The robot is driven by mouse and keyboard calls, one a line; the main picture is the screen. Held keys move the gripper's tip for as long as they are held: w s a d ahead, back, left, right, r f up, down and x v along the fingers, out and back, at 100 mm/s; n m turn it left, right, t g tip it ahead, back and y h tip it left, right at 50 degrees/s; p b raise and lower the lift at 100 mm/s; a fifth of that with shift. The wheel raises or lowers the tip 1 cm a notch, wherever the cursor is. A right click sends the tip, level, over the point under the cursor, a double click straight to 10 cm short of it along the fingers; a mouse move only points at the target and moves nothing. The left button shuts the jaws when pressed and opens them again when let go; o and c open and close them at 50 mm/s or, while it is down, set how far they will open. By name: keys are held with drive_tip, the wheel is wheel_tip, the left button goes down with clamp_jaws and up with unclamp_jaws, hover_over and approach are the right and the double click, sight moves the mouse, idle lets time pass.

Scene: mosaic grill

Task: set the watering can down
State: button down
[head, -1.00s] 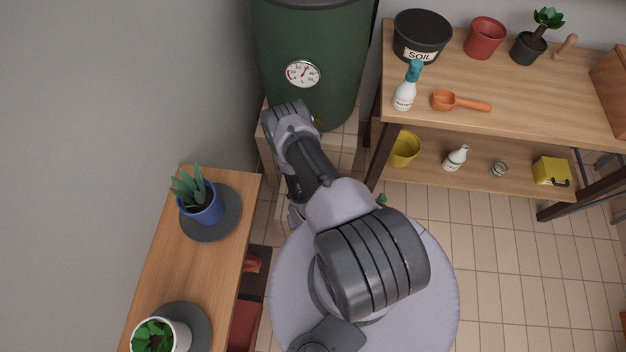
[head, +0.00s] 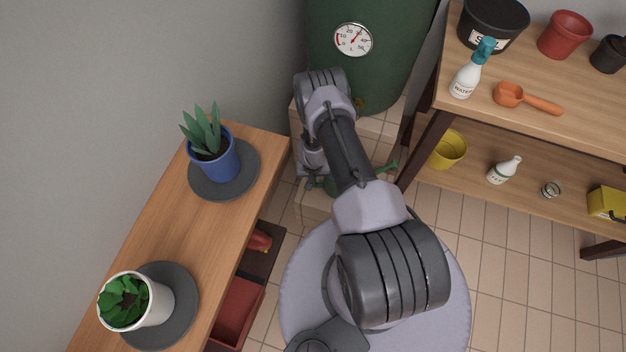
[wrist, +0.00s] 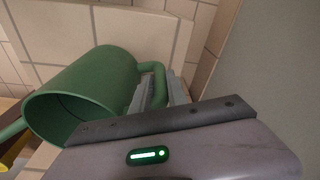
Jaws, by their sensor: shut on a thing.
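The green watering can (wrist: 88,88) fills the left of the wrist view, tilted in the picture with its open top towards the camera. My gripper (wrist: 158,92) is shut on its handle (wrist: 157,70). In the head view, my arm hides most of the can; its green spout (head: 387,168) shows to the right of the arm. The can is over or on the low tiled step (head: 314,208) in front of the green barrel (head: 385,75); I cannot tell whether its base touches.
The barrel with a round gauge (head: 353,40) stands on a higher tiled block (head: 378,126). A wooden bench (head: 160,240) with two potted plants is at left. A wooden shelf unit (head: 590,120) with pots and bottles is at right. Open tiled floor (head: 500,270) lies below it.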

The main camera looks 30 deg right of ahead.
drive_tip(key=shift+f, duration=0.1)
drive_tip(key=c, duration=1.3)
unclamp_jaws()
